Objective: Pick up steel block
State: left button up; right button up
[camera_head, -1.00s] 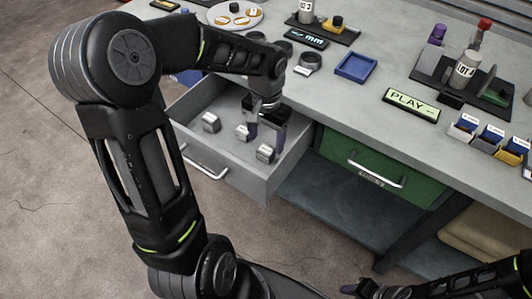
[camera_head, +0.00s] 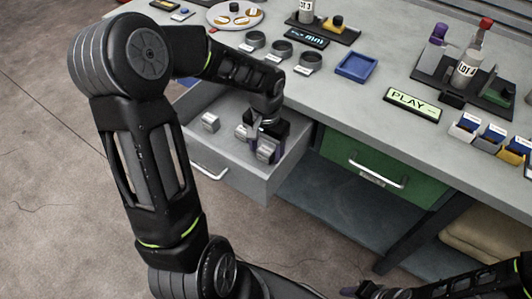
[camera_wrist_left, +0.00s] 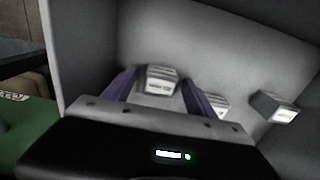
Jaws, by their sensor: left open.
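Several steel blocks stand apart in the open grey drawer (camera_head: 265,190). The nearest steel block (camera_head: 265,153), at the drawer's right, is partly covered by my left gripper (camera_head: 268,142), which reaches down into the drawer. In the left wrist view this steel block (camera_wrist_left: 161,79) shows between the two purple fingers of the open gripper (camera_wrist_left: 158,88), with a gap visible at least on its right. A second steel block (camera_head: 242,132) is beside the gripper, and a third steel block (camera_head: 210,122) is farther left. My right gripper (camera_head: 366,288) shows small at the bottom edge.
The drawer walls stand close around my left gripper. A closed green drawer (camera_head: 375,165) is to the right.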

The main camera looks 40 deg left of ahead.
pick_arm(q)
jog(key=shift+c, duration=0.4)
grip_shut()
dwell(0.5)
